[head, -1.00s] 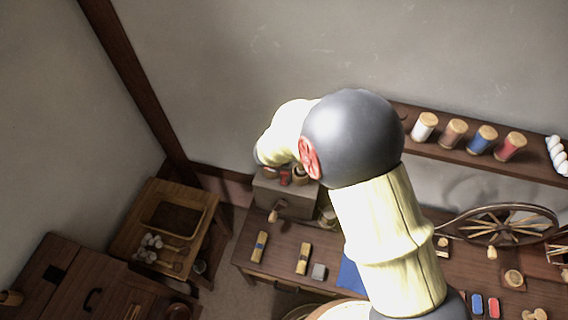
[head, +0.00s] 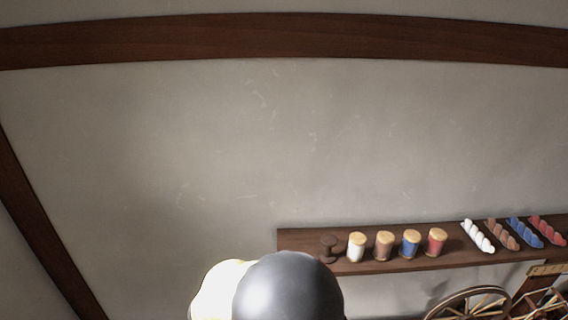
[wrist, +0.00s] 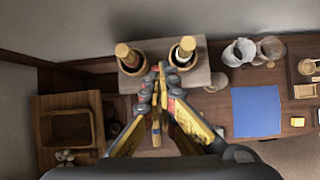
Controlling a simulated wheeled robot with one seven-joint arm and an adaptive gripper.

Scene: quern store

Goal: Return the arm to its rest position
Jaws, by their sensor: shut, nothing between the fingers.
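My arm shows in the head view only as a dark grey rounded joint (head: 288,290) and a pale cream link at the bottom edge. My gripper is outside the head view. In the wrist view my gripper (wrist: 161,72) has its yellow and grey fingers drawn together at the tips, with nothing held. It is above a grey block (wrist: 165,82). Two round wooden holders, each with a yellow-topped thing, a left one (wrist: 128,58) and a right one (wrist: 182,54), sit on that block near the fingertips. The height of the fingers above them is hard to tell.
A wall shelf (head: 385,266) carries several spools and twisted skeins, with a spinning wheel (head: 470,306) below right. A wooden table (wrist: 42,115) stands left.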

